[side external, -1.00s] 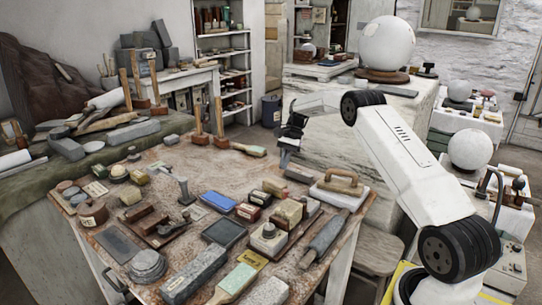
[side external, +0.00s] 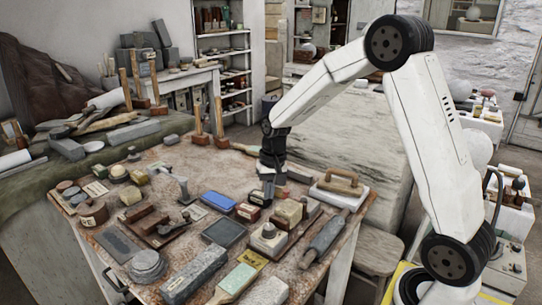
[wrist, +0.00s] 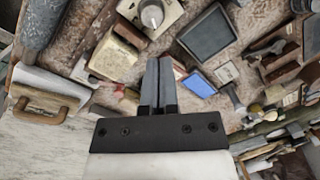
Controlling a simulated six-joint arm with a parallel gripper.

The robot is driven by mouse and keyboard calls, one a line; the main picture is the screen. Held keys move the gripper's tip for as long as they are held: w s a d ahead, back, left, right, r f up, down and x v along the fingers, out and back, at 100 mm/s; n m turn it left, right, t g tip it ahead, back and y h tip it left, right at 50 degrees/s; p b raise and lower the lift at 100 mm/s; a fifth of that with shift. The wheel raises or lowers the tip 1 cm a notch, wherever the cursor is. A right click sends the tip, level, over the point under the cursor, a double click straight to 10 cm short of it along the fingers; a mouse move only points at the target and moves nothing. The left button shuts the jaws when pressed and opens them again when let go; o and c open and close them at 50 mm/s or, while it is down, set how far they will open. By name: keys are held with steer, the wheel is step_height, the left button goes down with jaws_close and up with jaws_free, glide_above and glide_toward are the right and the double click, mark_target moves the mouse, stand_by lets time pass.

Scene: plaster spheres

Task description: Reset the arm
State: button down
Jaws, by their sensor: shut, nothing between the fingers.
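My gripper (side external: 267,197) points down over the back middle of the cluttered work table (side external: 215,165). In the wrist view its two fingers (wrist: 158,64) lie together, with nothing between them. The fingertips are just behind a small dark red box (side external: 248,211) and left of a cream block (side external: 288,212). Whether they touch anything below cannot be told.
A blue box (side external: 218,201) and a dark-framed tray (side external: 223,232) lie left of the gripper. A wood-handled float (side external: 340,185) lies to its right. Mallets (side external: 197,125) stand behind. A large stone block (side external: 345,130) is at the back right.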

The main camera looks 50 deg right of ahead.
steer(key=s+a+n+t, duration=0.1)
steer(key=s+a+n, duration=0.2)
steer(key=s, duration=0.4)
steer(key=s+a+f+n+t+h, duration=0.1)
steer(key=s+a+n, duration=0.3)
steer(key=s, duration=0.3)
steer(key=shift+s+a, duration=0.15)
steer(key=shift+a, duration=0.75)
steer(key=c, duration=1.1)
jaws_free()
steer(key=shift+f, duration=0.1)
steer(key=o, duration=0.7)
steer(key=shift+w+d, duration=0.15)
steer(key=shift+w, duration=0.2)
steer(key=w+d+n+g, duration=0.1)
steer(key=w+d+n, duration=0.2)
steer(key=w+d, duration=1.05)
steer(key=d, duration=0.2)
steer(key=w+d+f+n+g, duration=0.1)
steer(key=w+d, duration=0.2)
steer(key=d, duration=0.1)
steer(key=w+d+n, duration=0.1)
steer(key=w+d, duration=0.1)
steer(key=d, duration=0.3)
steer(key=shift+w+f, duration=0.15)
steer(key=shift+w, duration=0.15)
steer(key=shift+d+f+n, duration=0.1)
steer(key=shift+d+n, duration=0.2)
steer(key=shift+d, duration=0.15)
steer(key=shift+f, duration=0.1)
